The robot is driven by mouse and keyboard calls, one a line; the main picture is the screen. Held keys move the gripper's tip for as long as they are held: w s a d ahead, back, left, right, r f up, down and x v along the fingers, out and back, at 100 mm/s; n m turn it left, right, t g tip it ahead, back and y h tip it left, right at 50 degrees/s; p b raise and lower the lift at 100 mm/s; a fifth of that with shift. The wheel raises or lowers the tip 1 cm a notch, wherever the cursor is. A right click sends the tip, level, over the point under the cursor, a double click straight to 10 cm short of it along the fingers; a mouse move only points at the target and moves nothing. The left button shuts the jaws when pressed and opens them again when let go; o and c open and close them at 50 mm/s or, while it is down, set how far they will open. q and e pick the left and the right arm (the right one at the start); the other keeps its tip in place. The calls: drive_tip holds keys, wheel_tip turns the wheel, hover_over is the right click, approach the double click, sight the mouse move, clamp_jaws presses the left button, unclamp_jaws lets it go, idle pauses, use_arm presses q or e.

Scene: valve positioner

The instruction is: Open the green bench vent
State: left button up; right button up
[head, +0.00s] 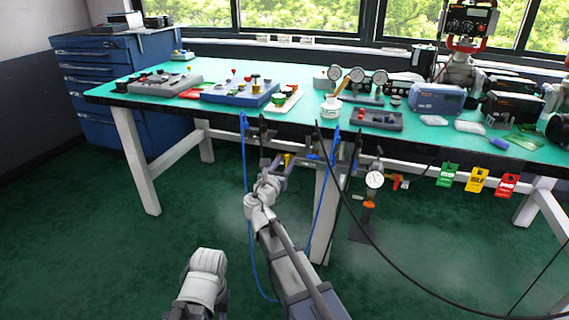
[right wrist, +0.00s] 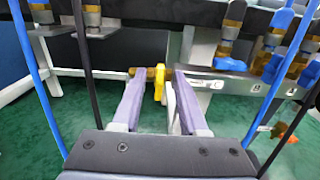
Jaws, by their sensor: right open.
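My right gripper (head: 280,162) is in front of the bench's front edge, below the worktop. In the right wrist view its two fingers (right wrist: 158,78) are apart. A yellow valve handle (right wrist: 159,84) shows between the fingertips there; I cannot tell whether they touch it. The yellow part (head: 287,159) also shows beside the fingers in the head view. I cannot make out a green vent handle for certain in either view. Only a pale part of my left arm shows at the bottom of the head view; its gripper is out of frame.
Blue hoses (head: 245,165) and black cables hang on both sides of my right gripper. A blue lever (right wrist: 230,65) is to its right. A round gauge (head: 375,180) and green (head: 447,175), yellow and red tags hang farther right. The green worktop (head: 215,107) holds instruments.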

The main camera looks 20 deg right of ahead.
clamp_jaws()
idle(0.3)
idle(0.3)
